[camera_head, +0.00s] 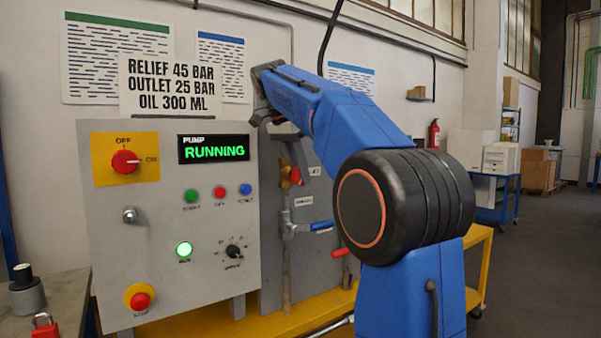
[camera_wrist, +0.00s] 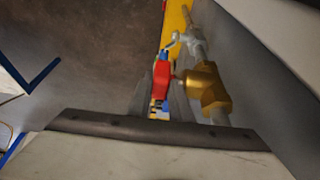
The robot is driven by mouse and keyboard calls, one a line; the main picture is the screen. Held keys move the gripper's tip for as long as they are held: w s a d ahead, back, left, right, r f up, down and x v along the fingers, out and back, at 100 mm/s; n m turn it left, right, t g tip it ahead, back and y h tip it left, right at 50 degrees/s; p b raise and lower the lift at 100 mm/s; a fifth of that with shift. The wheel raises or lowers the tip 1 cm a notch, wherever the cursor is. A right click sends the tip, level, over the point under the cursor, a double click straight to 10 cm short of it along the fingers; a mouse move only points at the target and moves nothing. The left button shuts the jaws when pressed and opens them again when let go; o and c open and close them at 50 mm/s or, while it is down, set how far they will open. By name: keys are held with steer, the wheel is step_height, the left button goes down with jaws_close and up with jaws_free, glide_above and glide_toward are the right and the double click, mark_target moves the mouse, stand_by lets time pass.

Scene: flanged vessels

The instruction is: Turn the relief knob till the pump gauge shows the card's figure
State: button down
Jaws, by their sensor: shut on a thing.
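The card (camera_head: 170,86) above the grey control panel reads RELIEF 45 BAR, OUTLET 25 BAR, OIL 300 ML. The red relief knob (camera_head: 296,175) sits on a brass valve body (camera_head: 285,172) on the pipework right of the panel. In the wrist view the red knob (camera_wrist: 161,76) lies between the fingers, beside the brass body (camera_wrist: 205,88). My gripper (camera_head: 296,160) reaches down from above, and in the wrist view my gripper (camera_wrist: 162,98) is shut on the knob. I see no pump gauge dial in either view; my arm covers part of the pipework.
The panel display (camera_head: 214,149) reads RUNNING. A blue-handled valve (camera_head: 322,227) is below the knob, and a red handle (camera_head: 341,253) is further right. A yellow bench (camera_head: 215,325) runs under the panel. Open floor (camera_head: 545,260) lies at the right.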

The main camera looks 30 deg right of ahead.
steer(key=shift+d+y, duration=0.15)
steer(key=shift+y, duration=0.8)
steer(key=shift+d+y, duration=0.1)
steer(key=shift+y, duration=0.85)
steer(key=c, duration=1.9)
jaws_free()
steer(key=shift+a+h, duration=0.15)
steer(key=shift+h, duration=0.15)
